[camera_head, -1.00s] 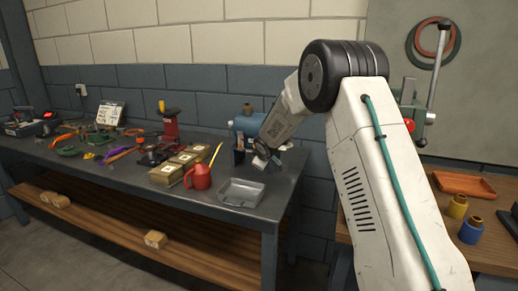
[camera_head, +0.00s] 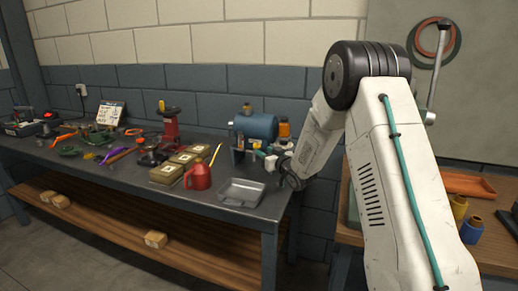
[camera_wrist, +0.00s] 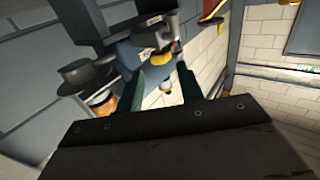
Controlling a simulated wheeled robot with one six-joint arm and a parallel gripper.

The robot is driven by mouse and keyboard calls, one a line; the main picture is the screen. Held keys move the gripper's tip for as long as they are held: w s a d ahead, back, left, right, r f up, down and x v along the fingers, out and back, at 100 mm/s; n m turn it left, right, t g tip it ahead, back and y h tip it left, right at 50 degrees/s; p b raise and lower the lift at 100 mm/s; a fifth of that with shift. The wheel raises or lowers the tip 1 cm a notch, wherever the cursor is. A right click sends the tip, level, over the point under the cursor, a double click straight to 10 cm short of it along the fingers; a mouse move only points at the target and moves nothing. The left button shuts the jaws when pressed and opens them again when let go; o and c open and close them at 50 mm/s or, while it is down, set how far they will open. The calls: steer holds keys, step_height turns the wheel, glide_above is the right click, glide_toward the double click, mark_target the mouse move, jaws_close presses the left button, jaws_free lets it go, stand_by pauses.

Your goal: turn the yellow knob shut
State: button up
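The yellow knob (camera_wrist: 162,58) shows in the wrist view, just beyond my fingertips and between their lines, beside metal fittings. In the head view I cannot make it out clearly among the small fittings below the blue tank (camera_head: 256,125). My gripper (camera_wrist: 158,76) has its two dark green fingers spread apart with a gap between them. No contact with the knob is visible. In the head view my gripper (camera_head: 262,156) is small and partly hidden by my wrist, at the right end of the bench near the tank.
Loose tools lie at the left. The bench's front edge strip is clear.

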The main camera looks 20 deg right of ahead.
mark_target(256, 147)
steer(key=w, duration=0.3)
steer(key=w+a, duration=0.1)
steer(key=w, duration=0.1)
steer(key=shift+w, duration=0.35)
steer(key=c, duration=0.7)
steer(key=shift+h, duration=0.3)
steer(key=m+h, duration=0.2)
steer(key=h, duration=0.1)
steer(key=m+h, duration=0.1)
steer(key=h, duration=0.1)
steer(key=shift+a+m, duration=0.3)
steer(key=shift+a, duration=0.05)
steer(key=shift+a+m+g+h, duration=0.1)
steer(key=shift+m+g+h, duration=0.4)
steer(key=shift+m+h, duration=0.7)
steer(key=shift+a+m+g+h, duration=0.1)
steer(key=shift+m+g+h, duration=0.5)
steer(key=shift+h, duration=1)
steer(key=shift+w+m+h, duration=0.1)
steer(key=shift+m+h, duration=0.3)
steer(key=shift+d, duration=0.1)
